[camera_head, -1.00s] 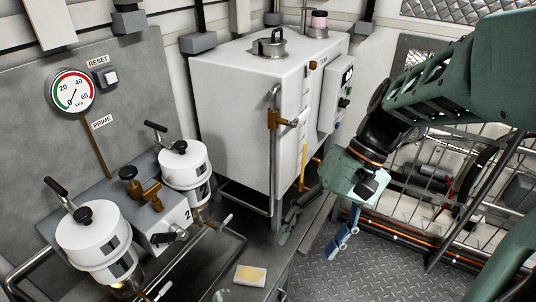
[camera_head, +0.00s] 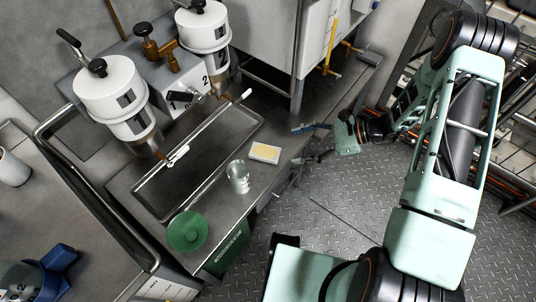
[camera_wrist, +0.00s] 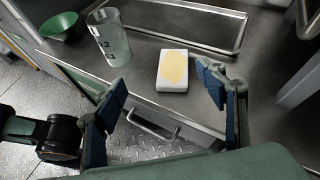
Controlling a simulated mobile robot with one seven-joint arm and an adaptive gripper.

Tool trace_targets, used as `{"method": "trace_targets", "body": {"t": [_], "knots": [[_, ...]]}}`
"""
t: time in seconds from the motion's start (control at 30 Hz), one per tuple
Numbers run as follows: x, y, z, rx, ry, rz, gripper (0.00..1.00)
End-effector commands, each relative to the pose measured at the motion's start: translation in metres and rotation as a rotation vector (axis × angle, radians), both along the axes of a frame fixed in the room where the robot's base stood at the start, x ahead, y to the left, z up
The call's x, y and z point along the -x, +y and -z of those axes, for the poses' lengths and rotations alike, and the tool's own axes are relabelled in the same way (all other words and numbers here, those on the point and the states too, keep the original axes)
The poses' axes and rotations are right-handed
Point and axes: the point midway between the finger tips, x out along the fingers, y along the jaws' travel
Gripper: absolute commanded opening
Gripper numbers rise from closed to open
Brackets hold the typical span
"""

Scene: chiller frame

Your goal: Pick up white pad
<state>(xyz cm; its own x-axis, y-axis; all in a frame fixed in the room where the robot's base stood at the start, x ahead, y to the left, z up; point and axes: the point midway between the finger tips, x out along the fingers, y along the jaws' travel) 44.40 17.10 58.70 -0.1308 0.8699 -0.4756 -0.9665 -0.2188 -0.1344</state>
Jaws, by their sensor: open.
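The white pad (camera_head: 265,153) is a small flat block with a yellow patch on top. It lies on the dark metal counter (camera_head: 225,192) near the front edge. In the wrist view the pad (camera_wrist: 172,70) lies ahead of and beyond my fingers, nearer the right one. My gripper (camera_head: 309,143) is open and empty, to the right of the pad in the head view and apart from it. Its blue-padded fingers (camera_wrist: 160,98) are spread wide in the wrist view.
A clear beaker (camera_head: 239,176) stands close to the pad, and a green bowl (camera_head: 187,232) sits farther left. A sunken tray (camera_head: 160,205) lies behind them. A drawer handle (camera_wrist: 152,126) sticks out below the counter edge. White canisters (camera_head: 113,92) stand at upper left.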

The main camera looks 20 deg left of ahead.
Motion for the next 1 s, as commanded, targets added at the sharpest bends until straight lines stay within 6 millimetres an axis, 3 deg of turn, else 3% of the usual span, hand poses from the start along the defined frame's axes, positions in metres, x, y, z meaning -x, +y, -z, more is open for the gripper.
{"method": "trace_targets", "body": {"t": [0.03,0.2,0.33,0.6,0.83,1.0], "knots": [[-0.002,0.002,0.016,-0.025,0.04,0.055,0.65],[-0.012,0.007,0.04,-0.078,0.122,0.178,0.65],[-0.014,0.013,0.048,-0.094,0.146,0.213,0.65],[-0.014,0.05,0.065,-0.094,0.147,0.214,0.65],[-0.012,0.067,0.073,-0.093,0.148,0.214,0.65],[-0.006,0.09,0.087,-0.093,0.149,0.212,0.65]]}}
